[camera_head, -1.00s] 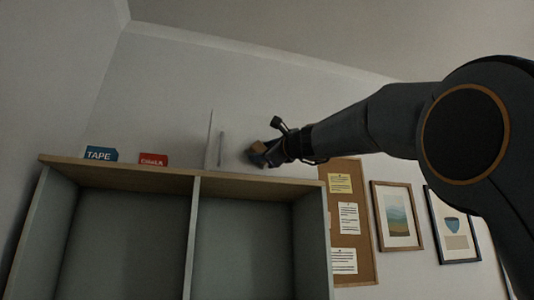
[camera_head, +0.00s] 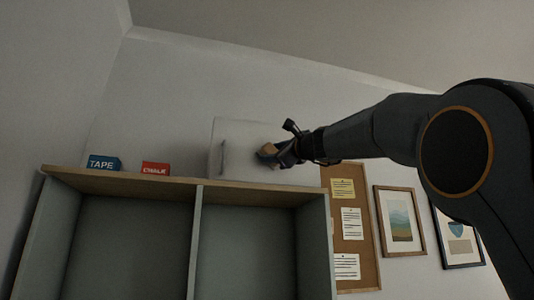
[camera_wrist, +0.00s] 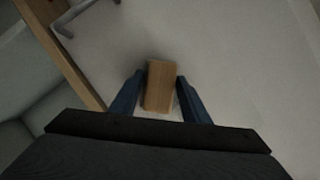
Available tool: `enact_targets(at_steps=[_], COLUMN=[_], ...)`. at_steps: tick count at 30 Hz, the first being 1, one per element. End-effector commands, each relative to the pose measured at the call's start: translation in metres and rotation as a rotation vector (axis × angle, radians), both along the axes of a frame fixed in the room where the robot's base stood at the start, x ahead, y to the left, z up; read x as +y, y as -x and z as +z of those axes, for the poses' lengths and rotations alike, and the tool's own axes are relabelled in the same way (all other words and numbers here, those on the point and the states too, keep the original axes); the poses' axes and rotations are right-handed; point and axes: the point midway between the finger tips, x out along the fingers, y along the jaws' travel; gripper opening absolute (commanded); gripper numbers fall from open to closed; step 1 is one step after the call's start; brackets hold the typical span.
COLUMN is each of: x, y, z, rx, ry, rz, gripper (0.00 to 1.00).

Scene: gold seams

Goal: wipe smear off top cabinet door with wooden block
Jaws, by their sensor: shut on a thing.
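My gripper (camera_head: 270,153) is shut on a tan wooden block (camera_head: 268,149). In the wrist view the block (camera_wrist: 160,84) sits between the two blue fingers. A pale door panel (camera_head: 240,133) with a slim vertical handle (camera_head: 222,160) stands above the shelf top, and the block is in front of its right part. The handle (camera_wrist: 85,14) also shows at the top left of the wrist view. A dark patch lies around the block on the panel; I cannot tell smear from shadow, nor whether the block touches the panel.
A wooden shelf top (camera_head: 150,184) runs below the panel. A blue TAPE box (camera_head: 103,163) and a red box (camera_head: 155,168) stand on its left part. A cork board (camera_head: 357,263) and two framed pictures (camera_head: 401,220) hang at the right, below my arm.

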Motion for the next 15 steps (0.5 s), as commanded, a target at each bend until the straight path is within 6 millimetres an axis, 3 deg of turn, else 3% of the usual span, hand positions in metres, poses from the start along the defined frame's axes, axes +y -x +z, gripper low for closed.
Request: enact_targets(at_steps=[15], x=[-0.028], y=[-0.007], z=[0.000], rx=[0.000], ry=[0.000], rz=[-0.002], gripper=[0.24])
